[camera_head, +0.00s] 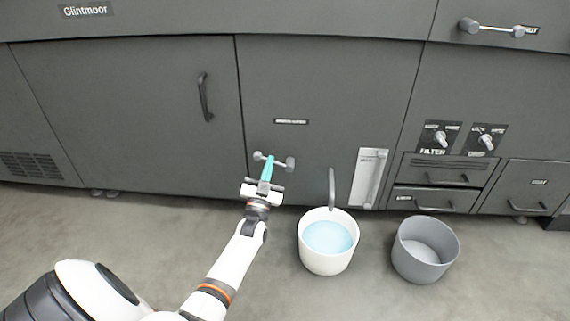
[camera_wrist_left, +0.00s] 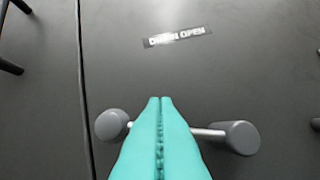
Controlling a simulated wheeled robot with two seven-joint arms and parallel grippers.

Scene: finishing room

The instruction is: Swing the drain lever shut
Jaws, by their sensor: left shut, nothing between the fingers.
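The drain lever (camera_head: 282,162) is a short metal bar with grey knobs on the front of the dark grey cabinet, lying about level. In the left wrist view the lever's right knob (camera_wrist_left: 240,137) and left knob (camera_wrist_left: 112,125) show on either side of my fingers. My left gripper (camera_head: 268,160) is shut with its teal fingers together, in front of the lever's bar and covering its middle. In the left wrist view the fingertips (camera_wrist_left: 160,100) hold nothing; whether they touch the bar I cannot tell. A label reading "DRAIN OPEN" (camera_wrist_left: 177,38) is above the lever. My right gripper is out of view.
A curved drain spout (camera_head: 331,188) hangs over a white bucket (camera_head: 312,258) holding blue liquid. A grey bucket (camera_head: 408,265) stands to its right. A sight-gauge panel (camera_head: 366,178), filter knobs (camera_head: 440,138) and drawers (camera_head: 432,198) are at the right. A door handle (camera_head: 204,97) is up left.

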